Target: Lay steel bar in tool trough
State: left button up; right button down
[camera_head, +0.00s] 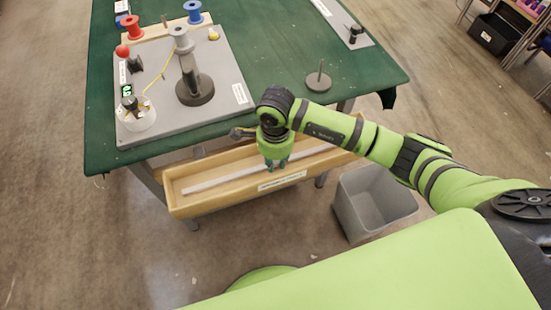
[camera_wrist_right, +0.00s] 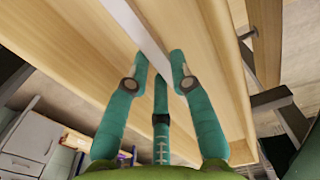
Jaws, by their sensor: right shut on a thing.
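A long pale steel bar (camera_head: 220,180) lies lengthwise within the outline of the wooden tool trough (camera_head: 195,207), which hangs along the table's front edge. My right gripper (camera_head: 276,166) points down over the trough and is shut on the bar. In the right wrist view the bar (camera_wrist_right: 136,27) runs to between the teal fingers (camera_wrist_right: 160,80), with the trough's wood (camera_wrist_right: 75,45) beyond. I cannot tell whether the bar touches the trough floor. The fingers hide part of the bar. My left gripper is not in view.
The green table (camera_head: 270,50) carries a grey board (camera_head: 220,85) with spools and a dark upright post (camera_head: 193,80). A round base with a pin (camera_head: 319,81) stands to the right. A grey bin (camera_head: 370,200) stands on the floor right of the trough.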

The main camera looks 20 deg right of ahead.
aim_at(275, 164)
jog(key=shift+w+r, duration=0.1)
jog(key=c, duration=1.1)
grip_release()
jog(key=shift+r, duration=0.1)
notch_tip(275, 164, up, 12)
jog(key=shift+f+b, duration=0.1)
jog(key=shift+b, duration=0.6)
